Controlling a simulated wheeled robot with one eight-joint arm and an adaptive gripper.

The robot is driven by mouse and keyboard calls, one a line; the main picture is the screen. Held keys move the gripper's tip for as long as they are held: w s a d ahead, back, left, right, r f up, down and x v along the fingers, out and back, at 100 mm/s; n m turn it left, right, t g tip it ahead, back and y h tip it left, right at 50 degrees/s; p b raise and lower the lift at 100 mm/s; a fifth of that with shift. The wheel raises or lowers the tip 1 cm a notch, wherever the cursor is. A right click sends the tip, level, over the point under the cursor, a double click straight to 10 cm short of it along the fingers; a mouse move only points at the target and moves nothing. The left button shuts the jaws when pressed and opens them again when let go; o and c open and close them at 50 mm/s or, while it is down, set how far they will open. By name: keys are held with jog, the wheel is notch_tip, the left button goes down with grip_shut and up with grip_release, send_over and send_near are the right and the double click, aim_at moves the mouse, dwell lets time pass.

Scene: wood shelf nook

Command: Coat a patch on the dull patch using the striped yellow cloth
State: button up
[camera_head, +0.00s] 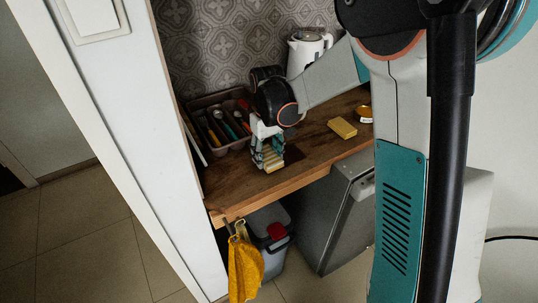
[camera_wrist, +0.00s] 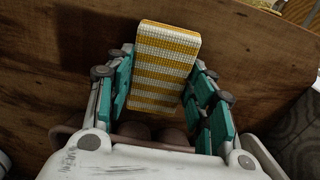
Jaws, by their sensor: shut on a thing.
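The striped yellow cloth (camera_wrist: 163,65) is a folded block with yellow and white stripes. My gripper (camera_wrist: 160,88) is shut on it, with teal fingers at both sides. In the head view my gripper (camera_head: 268,158) points down at the wooden counter (camera_head: 225,190), and a small part of the cloth (camera_head: 273,167) shows below the fingers. The dull patch (camera_wrist: 55,60) seems to be the darker area of wood left of the cloth in the wrist view. I cannot tell whether the cloth touches the wood.
A tray of utensils (camera_head: 214,112) stands behind the gripper at left. A yellow block (camera_head: 342,127) lies to the right, near a small yellow and white item (camera_head: 364,114). A white kettle (camera_head: 306,50) stands at the back. A yellow cloth (camera_head: 244,266) hangs below the front edge.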

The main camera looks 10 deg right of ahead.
jog(key=shift+d+r, duration=0.2)
jog(key=shift+r, duration=0.65)
jog(key=shift+a+r+p, duration=0.1)
jog(key=shift+r+p, duration=0.65)
jog(key=shift+p, duration=0.05)
jog(key=shift+r+p, duration=1.15)
jog(key=shift+r, duration=0.65)
jog(key=shift+r, duration=0.1)
